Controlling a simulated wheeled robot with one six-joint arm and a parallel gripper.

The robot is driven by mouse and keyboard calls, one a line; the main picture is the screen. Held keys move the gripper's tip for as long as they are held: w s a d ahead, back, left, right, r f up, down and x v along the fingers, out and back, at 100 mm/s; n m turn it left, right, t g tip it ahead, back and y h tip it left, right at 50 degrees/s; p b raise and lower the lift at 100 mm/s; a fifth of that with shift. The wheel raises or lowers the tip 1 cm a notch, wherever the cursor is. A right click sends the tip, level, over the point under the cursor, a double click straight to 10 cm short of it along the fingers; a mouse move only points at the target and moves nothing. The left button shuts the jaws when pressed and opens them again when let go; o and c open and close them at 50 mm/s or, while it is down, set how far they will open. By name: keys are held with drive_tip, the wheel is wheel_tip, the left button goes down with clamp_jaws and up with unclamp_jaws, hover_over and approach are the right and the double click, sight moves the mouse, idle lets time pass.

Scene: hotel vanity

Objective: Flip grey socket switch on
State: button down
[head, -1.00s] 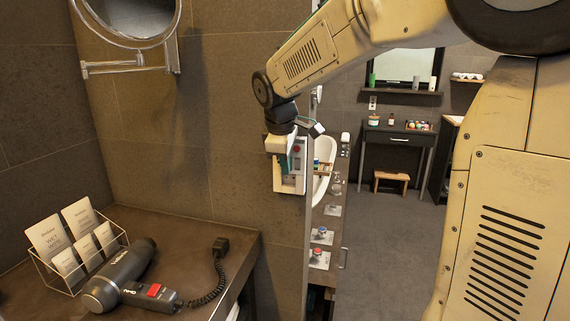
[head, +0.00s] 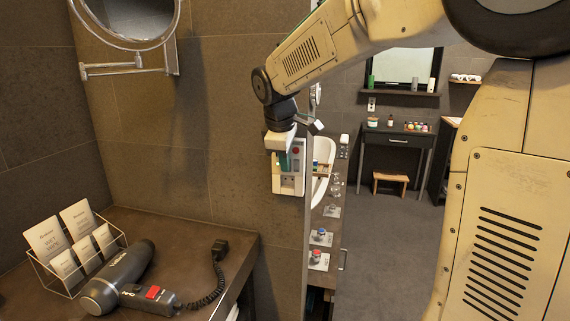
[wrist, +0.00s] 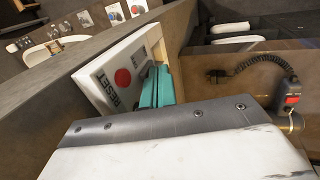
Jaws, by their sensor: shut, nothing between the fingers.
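The socket panel (head: 289,181) is a pale plate on the edge of the dark tiled wall, with a red button near its top and socket openings lower down. In the wrist view the panel (wrist: 105,84) shows tilted, with the red button and the word RESET. My gripper (head: 284,160) is at the panel's upper left in the head view. Its teal fingers (wrist: 156,88) are together and empty, close in front of the panel beside the button. I cannot tell whether they touch it.
A dark counter (head: 190,232) below left holds a hair dryer (head: 118,280) with a coiled cord and a card rack (head: 77,252). A round mirror (head: 130,18) juts from the wall. Right of the wall edge are a basin counter and open floor (head: 395,240).

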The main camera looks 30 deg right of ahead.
drive_tip(key=s+a+r, duration=0.6)
drive_tip(key=s+r, duration=0.1)
drive_tip(key=r, duration=0.1)
drive_tip(key=s+f+m+y, duration=0.1)
drive_tip(key=s+f+m, duration=0.2)
drive_tip(key=s, duration=0.5)
drive_tip(key=s+f+m+g, duration=0.1)
drive_tip(key=s+f+m, duration=0.2)
drive_tip(key=s+f, duration=0.3)
drive_tip(key=s+f+m+y, duration=0.1)
drive_tip(key=s+f+m, duration=0.2)
drive_tip(key=s, duration=0.9)
drive_tip(key=shift+a+f+y, duration=0.3)
drive_tip(key=shift+f, duration=0.35)
